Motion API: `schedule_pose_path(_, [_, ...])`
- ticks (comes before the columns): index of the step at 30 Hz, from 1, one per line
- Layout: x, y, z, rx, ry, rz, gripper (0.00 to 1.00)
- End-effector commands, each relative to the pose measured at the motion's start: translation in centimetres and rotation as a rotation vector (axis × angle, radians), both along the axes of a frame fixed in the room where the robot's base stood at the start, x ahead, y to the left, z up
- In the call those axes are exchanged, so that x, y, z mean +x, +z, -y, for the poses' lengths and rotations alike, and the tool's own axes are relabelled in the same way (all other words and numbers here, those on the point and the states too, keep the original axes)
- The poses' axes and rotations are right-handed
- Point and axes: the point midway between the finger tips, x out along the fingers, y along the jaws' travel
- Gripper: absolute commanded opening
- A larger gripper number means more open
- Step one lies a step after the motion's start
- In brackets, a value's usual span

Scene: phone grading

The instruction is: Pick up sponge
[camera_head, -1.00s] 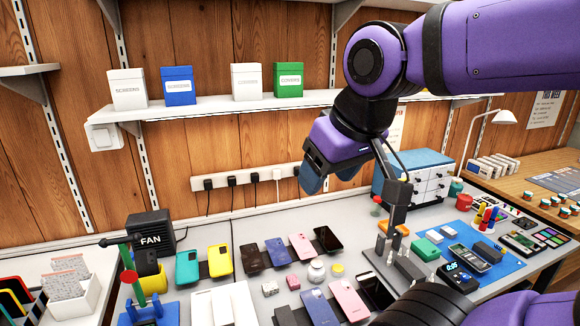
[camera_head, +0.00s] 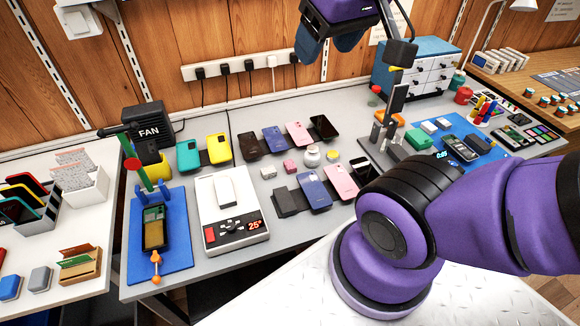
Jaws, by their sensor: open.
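No thing is clearly recognisable as the sponge. Small blocks that could be it are a pink block (camera_head: 290,167) and a whitish block (camera_head: 268,172) at the middle of the grey table (camera_head: 330,119), and a green block (camera_head: 419,139) at the right by the blue mat. My gripper (camera_head: 331,44) has blue fingers and hangs at the top of the view, in front of the wood wall. It is open, with nothing seen in it, well above the table and apart from all these blocks.
Phones (camera_head: 312,190) lie in rows around the middle blocks. A hot plate (camera_head: 233,217), a blue repair mat (camera_head: 178,262) and a fan (camera_head: 139,124) stand left. A thin upright stand (camera_head: 398,98) and a drawer cabinet (camera_head: 420,75) stand right. My purple arm covers the lower right.

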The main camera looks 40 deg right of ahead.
Motion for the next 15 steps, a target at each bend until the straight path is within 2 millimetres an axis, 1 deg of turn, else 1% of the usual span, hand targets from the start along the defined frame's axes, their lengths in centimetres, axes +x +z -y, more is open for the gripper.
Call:
schedule_pose_path(3, [0.0,0.0,0.0,0.0,0.0,0.0,0.62])
schedule_pose_path(4, [0.0,0.0,0.0,0.0,0.0,0.0,0.68])
schedule_pose_path(8, [0.5,-0.1,0.1,0.0,-0.003,-0.005,0.68])
schedule_pose_path(11, [1.7,-0.5,0.2,0.002,-0.009,-0.016,0.68])
schedule_pose_path(15, [4.3,-1.5,0.5,0.005,-0.022,-0.037,0.68])
